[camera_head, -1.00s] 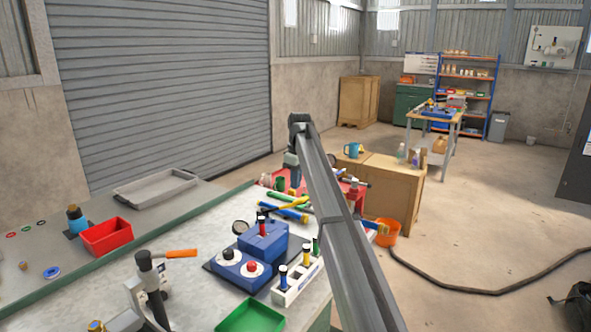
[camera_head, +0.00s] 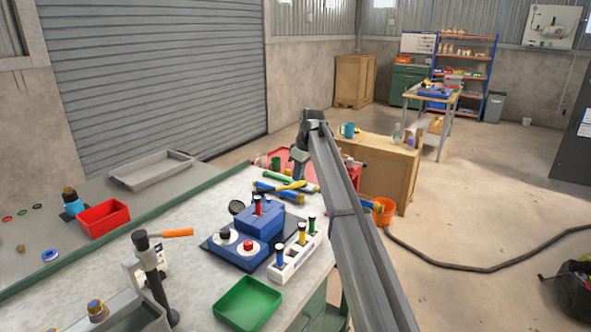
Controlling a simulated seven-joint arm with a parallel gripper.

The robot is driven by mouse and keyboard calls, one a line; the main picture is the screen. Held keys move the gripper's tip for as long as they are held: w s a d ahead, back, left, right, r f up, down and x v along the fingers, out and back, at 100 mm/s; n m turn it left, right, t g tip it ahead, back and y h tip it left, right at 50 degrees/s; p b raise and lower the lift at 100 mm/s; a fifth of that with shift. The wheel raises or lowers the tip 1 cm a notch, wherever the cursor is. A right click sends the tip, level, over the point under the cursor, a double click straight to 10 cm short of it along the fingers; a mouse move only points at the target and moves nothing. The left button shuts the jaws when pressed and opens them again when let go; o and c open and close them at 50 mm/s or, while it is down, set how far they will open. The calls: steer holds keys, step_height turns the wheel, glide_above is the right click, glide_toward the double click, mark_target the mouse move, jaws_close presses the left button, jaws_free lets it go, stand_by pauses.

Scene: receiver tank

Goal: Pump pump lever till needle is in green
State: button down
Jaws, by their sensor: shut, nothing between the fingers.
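A blue unit (camera_head: 262,222) with two round knobs and a small upright red-and-black handle (camera_head: 257,204) stands on the grey bench. A small round gauge (camera_head: 237,207) sits at its back left; its face is turned away, so needle and green zone cannot be read. At the front left a dark upright post with a black top (camera_head: 140,240) stands beside a grey fixture, and an orange handle (camera_head: 178,233) points right from near its top. I cannot tell which is the pump lever. My gripper (camera_head: 298,174) hangs beyond the blue unit, shut and empty, its fingertips small and hard to see.
A white rack (camera_head: 294,257) with coloured handles and a green tray (camera_head: 247,304) are near the bench's front. Blue-and-yellow tools (camera_head: 280,190) lie close to my gripper. A red bin (camera_head: 104,217) and grey tray (camera_head: 151,170) are at left. My arm crosses the right side.

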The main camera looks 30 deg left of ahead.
steer(key=d+f+y, duration=0.2)
steer(key=d+f, duration=0.2)
steer(key=f, duration=0.4)
steer(key=shift+s+d+f, duration=0.1)
steer(key=shift+s+d, duration=0.05)
steer(key=a+r+v, duration=0.1)
steer(key=a+v, duration=0.1)
steer(key=v, duration=1.2)
steer(key=shift+r, duration=0.1)
